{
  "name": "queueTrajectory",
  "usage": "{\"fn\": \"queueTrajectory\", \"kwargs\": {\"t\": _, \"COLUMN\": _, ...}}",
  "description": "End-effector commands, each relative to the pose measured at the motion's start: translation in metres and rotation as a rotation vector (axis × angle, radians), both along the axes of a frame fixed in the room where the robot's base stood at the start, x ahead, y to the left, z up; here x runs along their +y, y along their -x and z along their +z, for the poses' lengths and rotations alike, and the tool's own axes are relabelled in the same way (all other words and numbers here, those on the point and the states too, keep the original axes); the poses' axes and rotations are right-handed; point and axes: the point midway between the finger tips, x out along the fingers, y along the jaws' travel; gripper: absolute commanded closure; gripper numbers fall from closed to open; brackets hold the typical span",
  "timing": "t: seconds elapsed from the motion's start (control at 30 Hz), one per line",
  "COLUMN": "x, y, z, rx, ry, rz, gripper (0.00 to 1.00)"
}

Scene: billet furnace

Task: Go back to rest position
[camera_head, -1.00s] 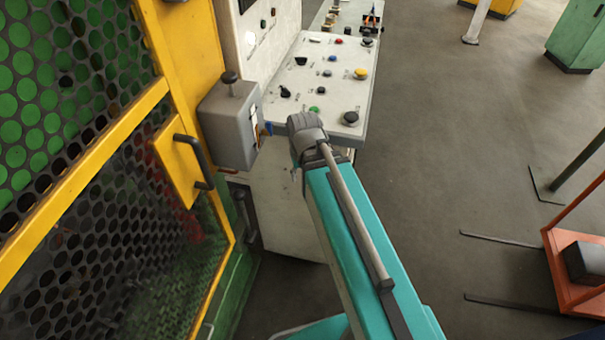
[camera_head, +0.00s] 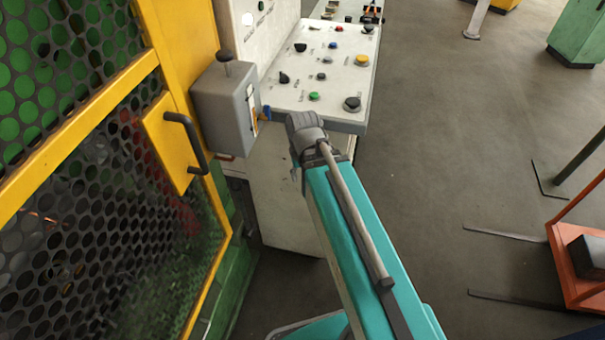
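My teal arm (camera_head: 355,235) rises from the bottom of the head view, right of centre, and ends in a grey joint (camera_head: 306,133). That joint appears in front of the near edge of the white control console (camera_head: 275,190). I cannot make out any gripper fingers. My gripper seems hidden behind or below the arm, so its opening and any contents do not show.
A yellow-framed mesh door (camera_head: 80,135) with a dark handle (camera_head: 188,140) fills the left side. A grey box (camera_head: 224,108) with a knob sits between the door and console. An orange cart (camera_head: 590,265) stands at right.

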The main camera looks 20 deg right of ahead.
Motion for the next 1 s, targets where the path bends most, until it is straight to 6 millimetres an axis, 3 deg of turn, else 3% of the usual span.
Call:
{"fn": "queueTrajectory", "kwargs": {"t": 0.37, "x": 0.0, "y": 0.001, "z": 0.011, "rx": 0.001, "ry": 0.0, "rz": 0.0, "gripper": 0.47}}
{"fn": "queueTrajectory", "kwargs": {"t": 1.0, "x": 0.0, "y": 0.009, "z": 0.109, "rx": 0.02, "ry": 0.001, "rz": 0.0, "gripper": 0.47}}
